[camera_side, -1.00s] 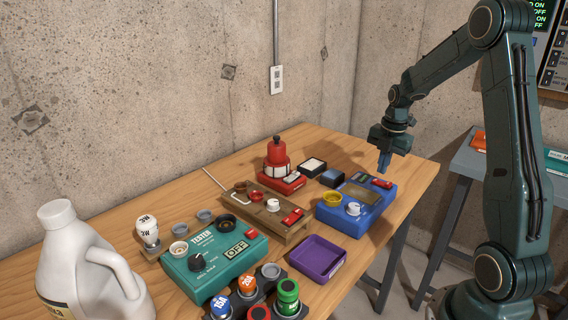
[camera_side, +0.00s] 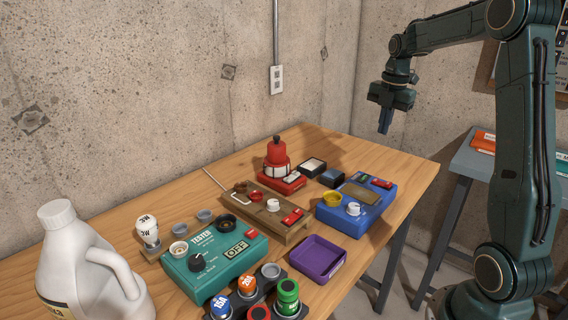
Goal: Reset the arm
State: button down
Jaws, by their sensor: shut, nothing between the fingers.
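My gripper (camera_side: 384,129) points straight down and is shut and empty. It hangs in the air above the right part of the wooden table, clear of everything. Below it stands the blue box (camera_side: 357,210) with a yellow ring, a white knob and a brown plate on top. My arm reaches in from the right, with its forearm nearly level.
The table holds a green tester (camera_side: 213,262) reading OFF, a wooden block fixture (camera_side: 268,213), a red lamp unit (camera_side: 279,168), a purple tray (camera_side: 317,258), a white jug (camera_side: 85,265) and several coloured fuses (camera_side: 288,294). A grey side table (camera_side: 474,166) stands at right.

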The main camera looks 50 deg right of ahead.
jog(key=shift+a, duration=0.1)
jog(key=s+a+r+m+t, duration=0.1)
jog(key=s+a+r+m, duration=0.15)
jog(key=a, duration=0.35)
jog(key=s+a+r+m, duration=0.1)
jog(key=a+m, duration=0.2)
jog(key=a, duration=0.3)
jog(key=s+a+r+m+t, duration=0.1)
jog(key=s+a+r+m, duration=0.15)
jog(key=a, duration=0.35)
jog(key=s+a+f+m+t, duration=0.2)
jog(key=s+a+f+m, duration=0.1)
jog(key=s+a+m, duration=0.7)
jog(key=shift+s+a+t, duration=0.15)
jog(key=shift+s+t, duration=0.15)
jog(key=shift+s, duration=0.25)
jog(key=shift+f, duration=0.1)
